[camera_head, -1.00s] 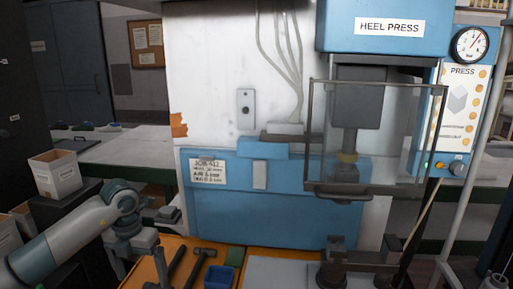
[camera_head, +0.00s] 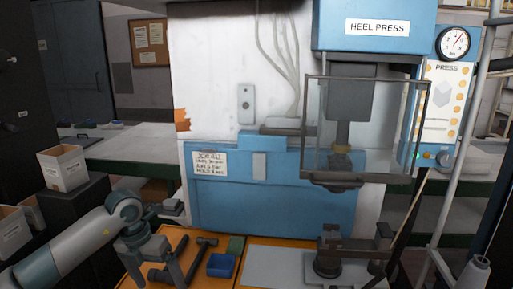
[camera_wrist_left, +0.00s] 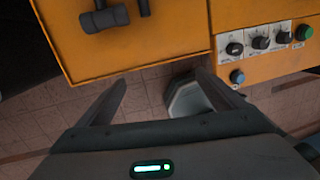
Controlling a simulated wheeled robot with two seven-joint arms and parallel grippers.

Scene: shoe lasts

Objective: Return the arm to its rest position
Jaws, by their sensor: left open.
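My left arm enters the head view from the left. Its gripper (camera_head: 152,268) points down, open and empty, at the left edge of the orange worktop (camera_head: 163,238). In the left wrist view the two fingers (camera_wrist_left: 160,88) are spread wide with nothing held between them. Below them shows tiled floor, beside the orange bench. My right gripper is not in view.
The heel press (camera_head: 375,28) stands behind the bench. A white box (camera_head: 62,168) stands at the left. Bench knobs (camera_wrist_left: 260,42) show in the wrist view.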

